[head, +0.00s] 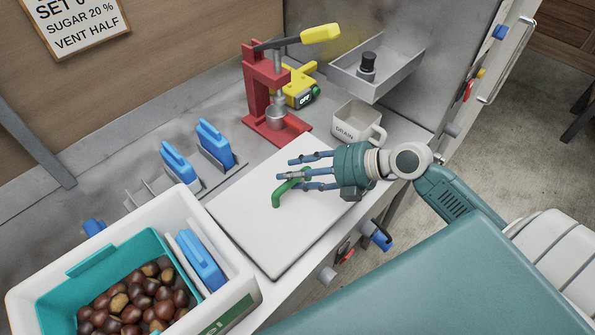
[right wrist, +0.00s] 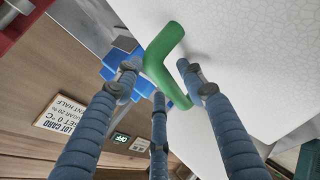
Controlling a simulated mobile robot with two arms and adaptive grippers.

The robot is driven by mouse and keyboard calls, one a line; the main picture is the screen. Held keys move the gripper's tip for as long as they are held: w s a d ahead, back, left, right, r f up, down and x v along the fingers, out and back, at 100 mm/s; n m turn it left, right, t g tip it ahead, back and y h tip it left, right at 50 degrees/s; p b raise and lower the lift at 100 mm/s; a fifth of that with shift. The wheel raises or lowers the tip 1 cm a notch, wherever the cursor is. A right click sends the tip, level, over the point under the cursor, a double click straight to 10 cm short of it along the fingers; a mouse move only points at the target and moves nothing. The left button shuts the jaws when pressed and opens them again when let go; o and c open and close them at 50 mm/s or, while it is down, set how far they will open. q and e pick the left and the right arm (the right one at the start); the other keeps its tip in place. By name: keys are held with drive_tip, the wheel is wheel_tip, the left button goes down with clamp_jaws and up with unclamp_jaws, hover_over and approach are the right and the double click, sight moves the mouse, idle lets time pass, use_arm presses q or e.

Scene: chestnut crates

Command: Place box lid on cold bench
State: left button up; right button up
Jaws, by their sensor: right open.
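The white box lid (head: 262,222) lies flat on the grey bench (head: 95,160), close to its front edge and beside the white box. Its green handle (head: 284,190) stands up from the lid. My right gripper (head: 291,174) is over the lid with its fingers spread around the handle, open. In the right wrist view the handle (right wrist: 163,60) sits between the fingertips (right wrist: 160,82); the lid surface (right wrist: 245,55) fills the upper right. Whether any finger touches the handle is unclear. My left gripper is not in view.
An open white box (head: 185,205) holds a teal bin (head: 95,265) of chestnuts and a blue-handled piece.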

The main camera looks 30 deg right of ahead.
drive_tip(key=shift+s+d, duration=0.1)
drive_tip(key=shift+s, duration=0.05)
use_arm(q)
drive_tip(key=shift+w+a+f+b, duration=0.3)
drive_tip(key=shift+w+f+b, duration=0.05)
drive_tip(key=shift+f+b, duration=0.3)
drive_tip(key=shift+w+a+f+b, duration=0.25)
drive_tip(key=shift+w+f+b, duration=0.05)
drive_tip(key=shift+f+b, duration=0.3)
use_arm(e)
drive_tip(key=v, duration=1.1)
drive_tip(key=shift+s+d+r, duration=0.15)
drive_tip(key=shift+s+r, duration=0.1)
drive_tip(key=shift+r, duration=0.1)
